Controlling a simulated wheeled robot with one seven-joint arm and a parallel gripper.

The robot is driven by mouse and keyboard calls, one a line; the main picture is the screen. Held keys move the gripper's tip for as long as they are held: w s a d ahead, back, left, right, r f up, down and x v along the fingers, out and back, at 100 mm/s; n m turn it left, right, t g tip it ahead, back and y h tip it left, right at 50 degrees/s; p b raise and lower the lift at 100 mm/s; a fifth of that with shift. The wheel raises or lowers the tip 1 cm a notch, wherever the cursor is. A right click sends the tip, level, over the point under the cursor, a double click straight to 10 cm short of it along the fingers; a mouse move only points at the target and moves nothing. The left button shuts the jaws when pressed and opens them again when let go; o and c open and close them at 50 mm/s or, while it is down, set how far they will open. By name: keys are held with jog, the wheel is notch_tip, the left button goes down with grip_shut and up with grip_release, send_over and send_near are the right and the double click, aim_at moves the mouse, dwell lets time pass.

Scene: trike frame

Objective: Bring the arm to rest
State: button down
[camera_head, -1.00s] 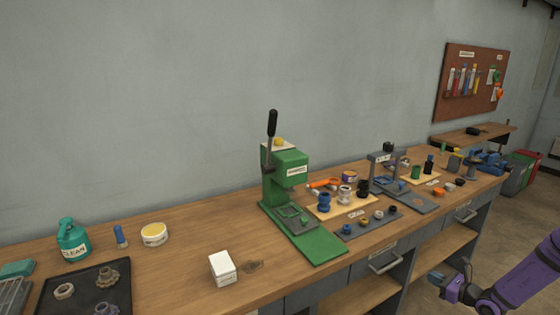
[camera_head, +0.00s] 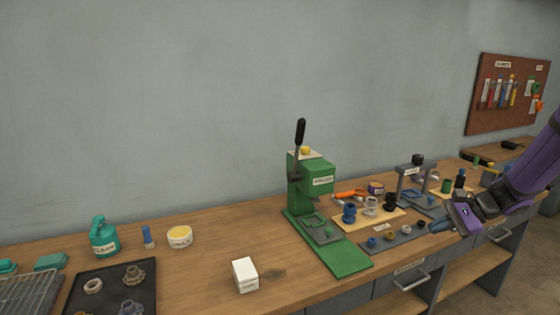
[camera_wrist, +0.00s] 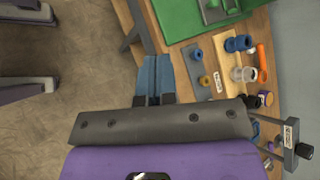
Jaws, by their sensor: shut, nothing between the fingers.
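My gripper (camera_head: 440,226) is at the right of the head view, at the front edge of the wooden bench (camera_head: 215,225), near the right end of a grey strip (camera_head: 385,242) with several small rings. My purple arm reaches in from the right edge. In the wrist view my gripper's blue fingers (camera_wrist: 154,78) are together with nothing between them. They point past the bench edge, with the floor to the left. The gripper holds no object.
A green press (camera_head: 312,185) with a black lever stands mid-bench. A grey stand (camera_head: 416,180) and bushings are behind my gripper. A white box (camera_head: 245,275), teal bottle (camera_head: 103,237) and dark tray (camera_head: 112,290) are on the left.

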jog(key=s+a+r+n+h, duration=0.4)
jog(key=s+a+r+n, duration=0.15)
jog(key=s+r, duration=0.4)
jog(key=s+a+r+n+h, duration=0.3)
jog(key=s+a+r+n, duration=0.25)
jog(key=s+r, duration=0.45)
jog(key=s+r+n+t+h, duration=0.1)
jog(key=s+n+h, duration=0.1)
jog(key=s, duration=0.8)
jog(key=shift+d+n+t+h, duration=0.25)
jog(key=shift+n+t+h, duration=0.05)
jog(key=shift+t, duration=0.1)
jog(key=shift+r, duration=0.1)
